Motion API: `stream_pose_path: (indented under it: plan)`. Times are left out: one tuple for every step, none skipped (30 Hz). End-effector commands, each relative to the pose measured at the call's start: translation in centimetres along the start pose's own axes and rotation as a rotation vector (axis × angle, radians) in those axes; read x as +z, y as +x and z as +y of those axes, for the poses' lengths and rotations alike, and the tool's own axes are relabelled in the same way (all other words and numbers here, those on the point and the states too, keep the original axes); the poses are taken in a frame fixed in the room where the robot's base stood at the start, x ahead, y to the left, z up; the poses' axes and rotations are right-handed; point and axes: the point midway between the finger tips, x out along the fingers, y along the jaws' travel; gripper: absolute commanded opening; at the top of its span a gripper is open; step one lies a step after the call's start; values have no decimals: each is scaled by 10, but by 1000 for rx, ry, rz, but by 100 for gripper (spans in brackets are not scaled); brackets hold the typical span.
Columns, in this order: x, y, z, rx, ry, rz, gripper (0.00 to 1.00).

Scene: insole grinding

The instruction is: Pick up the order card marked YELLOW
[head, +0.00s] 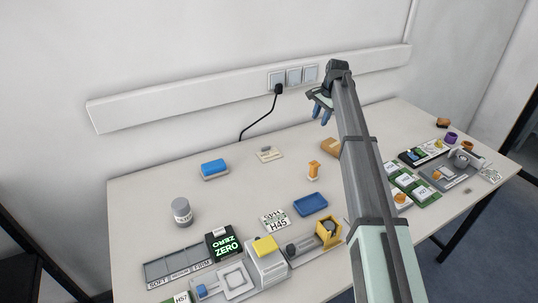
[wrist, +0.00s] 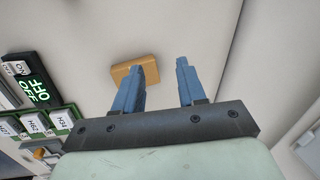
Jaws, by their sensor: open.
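My gripper (head: 321,113) is raised above the back of the table, its blue fingers apart with nothing between them. In the wrist view the two fingers (wrist: 160,68) also stand apart and empty. No card that I can read as YELLOW shows. A small cream card (head: 269,154) with unreadable print lies at the back of the table, left of my gripper. A white card (head: 275,219) with black characters lies near the front middle. Another white printed card (head: 490,175) lies at the right end.
A tan block (head: 331,147) lies below my gripper and shows in the wrist view (wrist: 143,69). A blue block (head: 213,168), blue tray (head: 310,204), grey jar (head: 182,211) and orange piece (head: 313,170) stand around. Devices with displays crowd the front and right.

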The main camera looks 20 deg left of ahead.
Motion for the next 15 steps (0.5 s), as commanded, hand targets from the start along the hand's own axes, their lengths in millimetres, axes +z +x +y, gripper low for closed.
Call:
stream_pose_path:
  plan:
    - [20,6,-23,23,12,-4,40]
    - [30,9,-32,38,24,-5,40]
    - [45,12,-45,58,40,-5,40]
    - [56,15,-55,71,53,-4,40]
    - [68,18,-64,86,64,-2,40]
    - [82,21,-75,104,79,0,40]
    - [93,23,-83,116,92,3,40]
    - [103,26,-90,129,102,6,40]
    - [116,28,-99,144,116,10,40]
    - [126,30,-105,154,125,13,40]
    - [133,31,-110,163,135,18,40]
    - [144,33,-117,175,146,23,40]
    - [150,34,-120,182,153,25,40]
    - [156,35,-124,188,160,28,40]
    - [162,36,-128,195,166,32,40]
